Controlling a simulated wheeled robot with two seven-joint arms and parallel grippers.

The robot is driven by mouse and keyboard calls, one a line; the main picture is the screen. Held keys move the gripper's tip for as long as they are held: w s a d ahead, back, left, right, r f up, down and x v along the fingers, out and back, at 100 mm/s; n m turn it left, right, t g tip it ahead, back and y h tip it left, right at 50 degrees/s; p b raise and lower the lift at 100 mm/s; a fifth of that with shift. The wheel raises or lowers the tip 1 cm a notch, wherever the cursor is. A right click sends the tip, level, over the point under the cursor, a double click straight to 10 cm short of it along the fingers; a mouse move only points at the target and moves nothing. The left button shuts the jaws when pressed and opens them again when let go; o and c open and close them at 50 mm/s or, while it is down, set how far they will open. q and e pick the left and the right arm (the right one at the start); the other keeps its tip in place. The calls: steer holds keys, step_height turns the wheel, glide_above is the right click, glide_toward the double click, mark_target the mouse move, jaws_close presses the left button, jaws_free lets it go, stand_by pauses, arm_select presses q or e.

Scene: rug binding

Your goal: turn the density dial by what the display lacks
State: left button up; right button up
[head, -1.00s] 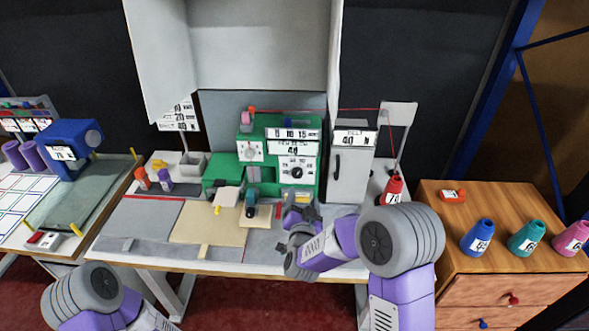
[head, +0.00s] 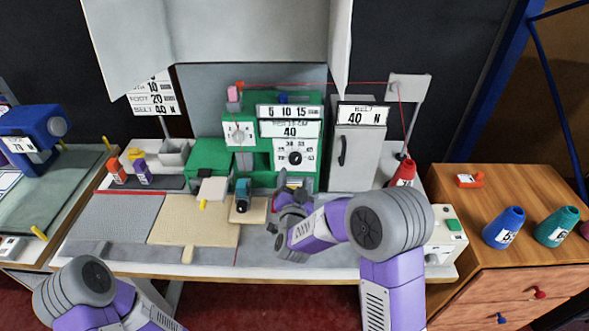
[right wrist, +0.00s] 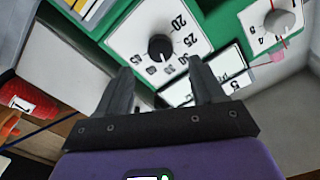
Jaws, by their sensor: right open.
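The density dial (head: 295,158) is a round black knob on a white numbered plate on the green machine (head: 208,155). In the right wrist view the dial (right wrist: 161,47) lies just beyond my fingertips, between them in the picture; its scale includes 20, 25 and 30. My right gripper (head: 290,188) is in front of and below the dial. In the right wrist view its two dark fingers (right wrist: 163,85) are apart with nothing between them. My left arm shows at lower left; its gripper is out of view.
A second white dial (head: 239,132) sits left on the machine. A card (head: 153,95) lists 10, 20 and 40 N. A grey cabinet labelled BELT 40 N (head: 356,155) stands right of the machine. A red cone (head: 402,172) and a green-button box (head: 447,232) are further right.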

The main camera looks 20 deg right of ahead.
mark_target(295, 162)
steer(key=x, duration=0.6)
steer(key=shift+w+d+b, duration=0.1)
steer(key=shift+w+b, duration=0.2)
steer(key=shift+w, duration=0.05)
steer(key=c, duration=1.1)
steer(key=shift+o, duration=0.2)
steer(key=shift+n, duration=0.3)
steer(key=n, duration=0.3)
steer(key=shift+n+p, duration=0.7)
steer(key=shift+n, duration=1.3)
steer(key=shift+f, duration=0.1)
